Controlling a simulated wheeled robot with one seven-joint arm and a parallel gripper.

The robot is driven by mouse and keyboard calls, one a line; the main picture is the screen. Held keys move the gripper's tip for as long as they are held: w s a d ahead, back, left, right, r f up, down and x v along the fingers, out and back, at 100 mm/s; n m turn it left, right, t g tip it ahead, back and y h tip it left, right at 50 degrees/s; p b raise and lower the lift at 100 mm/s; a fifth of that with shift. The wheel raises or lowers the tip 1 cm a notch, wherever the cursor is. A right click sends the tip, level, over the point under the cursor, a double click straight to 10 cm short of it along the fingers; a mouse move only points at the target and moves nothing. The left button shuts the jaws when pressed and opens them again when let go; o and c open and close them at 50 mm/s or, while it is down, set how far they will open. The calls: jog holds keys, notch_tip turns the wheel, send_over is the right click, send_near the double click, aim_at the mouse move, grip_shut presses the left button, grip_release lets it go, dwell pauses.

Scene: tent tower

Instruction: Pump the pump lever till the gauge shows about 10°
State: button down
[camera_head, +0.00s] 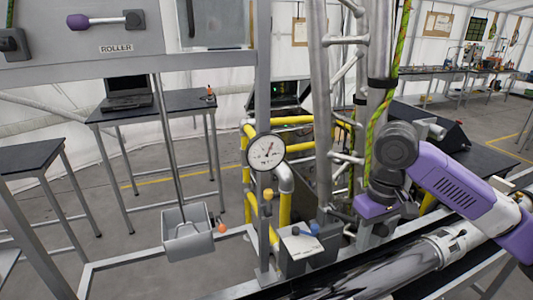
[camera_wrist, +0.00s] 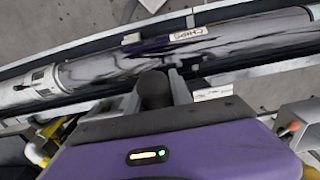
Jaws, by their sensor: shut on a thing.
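The pressure gauge (camera_head: 266,152) is a round white dial with a dark rim, on a post left of centre in the head view. Its needle points up and slightly right; the scale figures are too small to read. The pump block (camera_head: 306,246) is a grey box below it, with a blue knob and a dark knob on top. My gripper (camera_wrist: 156,84) is shut on a dark, round-ended grip, which looks like the pump lever (camera_wrist: 154,90). In the head view my purple gripper body is right of the pump block, and the rest of the lever is mostly hidden.
A shiny metal cylinder (camera_head: 400,272) lies along a rail below my arm. Upright metal truss tubes (camera_head: 323,110) with a green-yellow rope stand close by my gripper. A grey bin (camera_head: 187,238) hangs at left. Yellow rails (camera_head: 250,180) stand behind the gauge.

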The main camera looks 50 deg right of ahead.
jog(key=shift+s+f, duration=0.1)
jog(key=shift+f, duration=0.15)
dwell(0.8)
jog(key=shift+r, duration=0.1)
jog(key=shift+d+r, duration=0.1)
jog(key=shift+r, duration=0.1)
jog(key=c, duration=1.1)
grip_release()
jog(key=shift+o, duration=0.2)
